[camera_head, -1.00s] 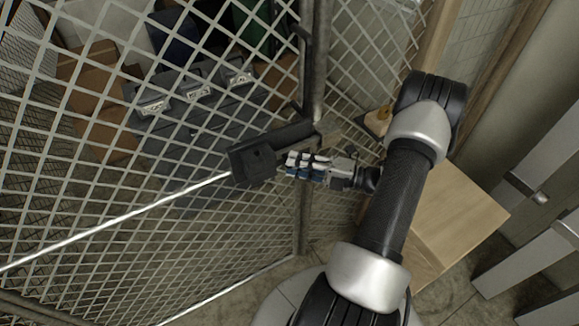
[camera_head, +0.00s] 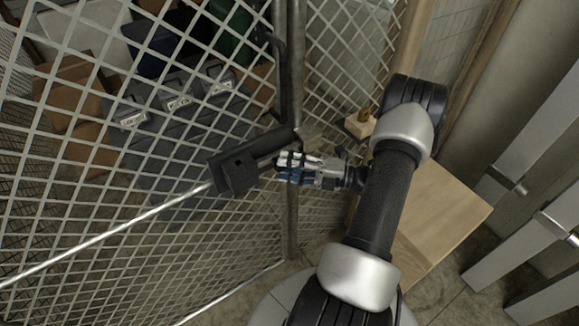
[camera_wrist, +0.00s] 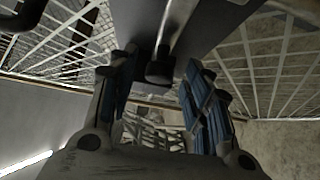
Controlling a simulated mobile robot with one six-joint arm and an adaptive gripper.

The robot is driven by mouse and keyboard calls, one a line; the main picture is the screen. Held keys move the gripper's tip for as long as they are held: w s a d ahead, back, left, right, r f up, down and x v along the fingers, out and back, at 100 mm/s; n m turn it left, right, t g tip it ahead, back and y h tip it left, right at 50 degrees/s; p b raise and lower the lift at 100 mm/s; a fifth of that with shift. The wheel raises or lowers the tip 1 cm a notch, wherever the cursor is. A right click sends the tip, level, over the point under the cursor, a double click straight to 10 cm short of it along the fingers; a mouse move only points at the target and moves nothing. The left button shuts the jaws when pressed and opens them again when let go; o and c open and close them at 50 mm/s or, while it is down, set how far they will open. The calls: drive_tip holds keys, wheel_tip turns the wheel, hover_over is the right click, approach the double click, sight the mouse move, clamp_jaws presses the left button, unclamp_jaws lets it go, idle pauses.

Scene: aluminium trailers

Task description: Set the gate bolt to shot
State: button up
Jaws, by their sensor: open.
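The gate bolt shows in the wrist view as a bright metal rod with a dark knob (camera_wrist: 160,72) at its end, in front of a dark grey plate. In the head view a black lock housing (camera_head: 233,172) sits on the mesh gate, and the bolt itself is hard to make out there. My gripper (camera_head: 283,167) is just right of the housing. In the wrist view my gripper (camera_wrist: 158,85) is open, with blue-padded fingers on either side of the knob. Whether a finger touches the knob I cannot tell.
The wire mesh gate (camera_head: 100,215) fills the left, with grey bins (camera_head: 175,105) and cardboard boxes (camera_head: 75,95) behind it. A dark post (camera_head: 291,215) stands by my gripper. A wooden box (camera_head: 440,215) is right of my arm, and metal beams (camera_head: 530,190) are at far right.

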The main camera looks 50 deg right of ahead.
drive_tip(key=v, duration=1.2)
idle(0.3)
